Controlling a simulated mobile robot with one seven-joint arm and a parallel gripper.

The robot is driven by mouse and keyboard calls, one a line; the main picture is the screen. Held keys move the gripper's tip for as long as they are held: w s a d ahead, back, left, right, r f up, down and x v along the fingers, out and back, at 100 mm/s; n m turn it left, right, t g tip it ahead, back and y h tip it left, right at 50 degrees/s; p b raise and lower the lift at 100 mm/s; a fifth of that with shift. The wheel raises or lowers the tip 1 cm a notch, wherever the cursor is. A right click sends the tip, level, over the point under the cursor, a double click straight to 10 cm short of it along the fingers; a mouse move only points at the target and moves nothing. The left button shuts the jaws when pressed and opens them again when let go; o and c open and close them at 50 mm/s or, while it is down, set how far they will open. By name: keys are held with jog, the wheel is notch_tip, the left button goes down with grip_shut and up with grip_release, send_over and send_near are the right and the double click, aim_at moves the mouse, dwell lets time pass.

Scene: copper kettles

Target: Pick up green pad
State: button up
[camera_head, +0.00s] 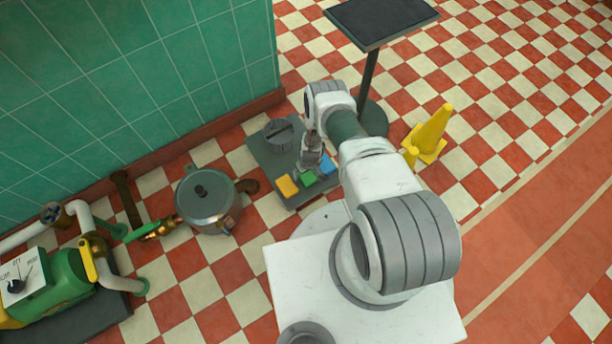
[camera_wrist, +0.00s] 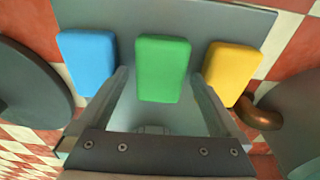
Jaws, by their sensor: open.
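The green pad (camera_head: 308,178) lies between the yellow pad (camera_head: 287,187) and the blue pad (camera_head: 328,165) on a grey plate (camera_head: 262,152). My gripper (camera_head: 309,168) is over the plate, close to the green pad. In the wrist view the green pad (camera_wrist: 163,68) is in the centre, with the blue pad (camera_wrist: 88,62) to its left and the yellow pad (camera_wrist: 232,72) to its right. My gripper (camera_wrist: 160,78) is open and empty there, its fingers to either side of the green pad's near part. I cannot tell the height gap.
A dark round part (camera_head: 279,133) sits at the plate's far end. A kettle-like pot (camera_head: 205,199) stands left of the plate. A green machine with pipes (camera_head: 62,280) is at lower left. A yellow cone (camera_head: 430,132) and a stand (camera_head: 369,85) are to the right. A tiled wall (camera_head: 150,70) rises behind.

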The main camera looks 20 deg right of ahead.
jog(key=c, duration=1.2)
jog(key=shift+c, duration=0.2)
jog(key=shift+r, duration=0.15)
